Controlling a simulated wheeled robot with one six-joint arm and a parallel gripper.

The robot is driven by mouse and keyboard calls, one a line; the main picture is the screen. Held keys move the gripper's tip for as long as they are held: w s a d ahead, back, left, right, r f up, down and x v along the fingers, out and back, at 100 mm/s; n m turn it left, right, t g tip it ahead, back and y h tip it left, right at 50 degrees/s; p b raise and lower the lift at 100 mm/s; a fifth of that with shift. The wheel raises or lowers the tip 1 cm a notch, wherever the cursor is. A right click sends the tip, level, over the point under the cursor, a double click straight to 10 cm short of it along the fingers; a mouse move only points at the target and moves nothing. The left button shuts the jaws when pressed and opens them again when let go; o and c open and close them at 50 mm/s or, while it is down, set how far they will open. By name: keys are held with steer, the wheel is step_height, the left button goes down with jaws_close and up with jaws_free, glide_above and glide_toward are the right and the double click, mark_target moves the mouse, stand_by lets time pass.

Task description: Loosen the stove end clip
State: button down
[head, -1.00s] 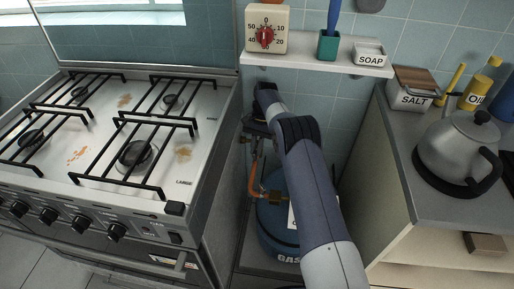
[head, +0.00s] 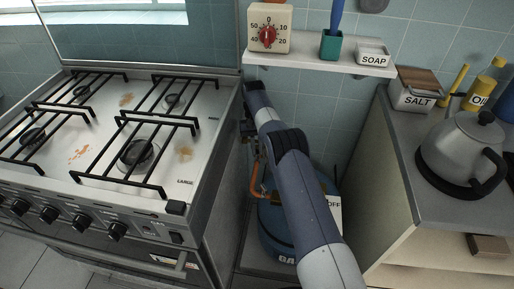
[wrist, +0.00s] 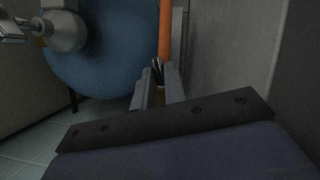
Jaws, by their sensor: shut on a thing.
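The orange gas hose (head: 256,181) runs up the right side of the stove (head: 190,150), in the gap beside it. In the wrist view the hose (wrist: 165,30) comes down to the tips of my gripper (wrist: 158,86). The stove end clip (wrist: 157,70) shows as a small dark metal piece between the fingertips, and my gripper is shut on it. The fingers hide most of the clip, so I cannot tell how tight it is. In the head view my arm hides the gripper's tips and the clip.
A shelf (head: 325,62) hangs above. A counter (head: 430,185) with a kettle (head: 458,155) stands at right.

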stand_by(0.3)
steer(key=c, duration=1.5)
jaws_free()
steer(key=shift+o, duration=0.2)
